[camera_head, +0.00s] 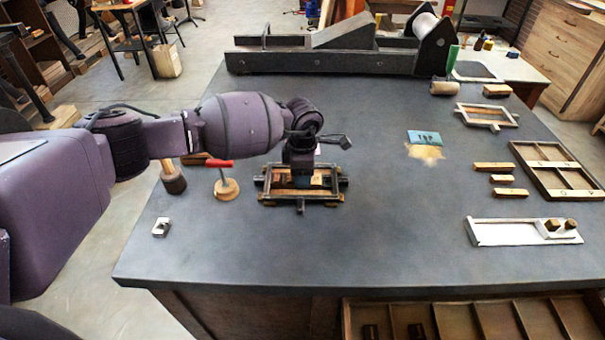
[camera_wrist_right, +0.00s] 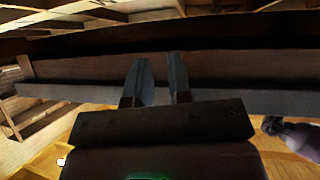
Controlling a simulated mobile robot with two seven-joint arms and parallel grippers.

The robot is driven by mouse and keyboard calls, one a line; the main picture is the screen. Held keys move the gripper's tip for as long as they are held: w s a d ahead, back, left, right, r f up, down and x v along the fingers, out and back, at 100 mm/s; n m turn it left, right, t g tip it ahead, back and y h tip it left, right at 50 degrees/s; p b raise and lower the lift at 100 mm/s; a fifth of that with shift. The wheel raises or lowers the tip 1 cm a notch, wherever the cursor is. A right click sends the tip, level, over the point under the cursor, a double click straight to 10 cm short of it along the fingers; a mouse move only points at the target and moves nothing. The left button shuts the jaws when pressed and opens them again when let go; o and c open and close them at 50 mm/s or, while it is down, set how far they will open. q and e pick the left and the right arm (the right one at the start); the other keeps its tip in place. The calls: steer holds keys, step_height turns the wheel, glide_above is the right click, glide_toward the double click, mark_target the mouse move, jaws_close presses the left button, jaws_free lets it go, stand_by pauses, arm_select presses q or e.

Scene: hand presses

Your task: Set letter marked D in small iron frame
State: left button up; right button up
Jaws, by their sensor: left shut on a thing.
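The small iron frame (camera_head: 334,198) lies near the middle of the table in the head view, dark, with wooden pieces inside it. My left gripper (camera_head: 302,181) points down into the frame and is shut on a small block, mostly hidden by the fingers and wrist. I cannot read a letter on it. A pale wooden piece (camera_head: 321,177) shows inside the frame beside the gripper. My right gripper (camera_wrist_right: 161,76) is seen only in the right wrist view, with a gap between its fingers and nothing between them, facing the dark side of a table.
A red-handled tool (camera_head: 226,186) and a mallet (camera_head: 174,184) stand left of the frame. A small metal block (camera_head: 161,228) lies front left. On the right are a white tray (camera_head: 490,233), wooden bars (camera_head: 502,180) and a compartment tray (camera_head: 537,178). The table's front middle is clear.

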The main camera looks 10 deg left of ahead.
arm_select(q)
steer(key=shift+o, duration=0.2)
steer(key=shift+s+a+f, duration=0.1)
steer(key=shift+s+f, duration=0.1)
steer(key=shift+f, duration=0.3)
steer(key=shift+s+a+f, duration=0.1)
steer(key=shift+s+f, duration=0.1)
steer(key=shift+f, duration=0.25)
steer(key=o, duration=0.8)
steer(key=shift+w, duration=0.1)
steer(key=shift+o, duration=0.2)
steer(key=shift+d, duration=0.15)
steer(key=shift+r+p, duration=0.45)
steer(key=shift+r, duration=0.2)
step_height(320, 180, up, 12)
steer(key=shift+w+r, duration=0.2)
steer(key=shift+w, duration=0.05)
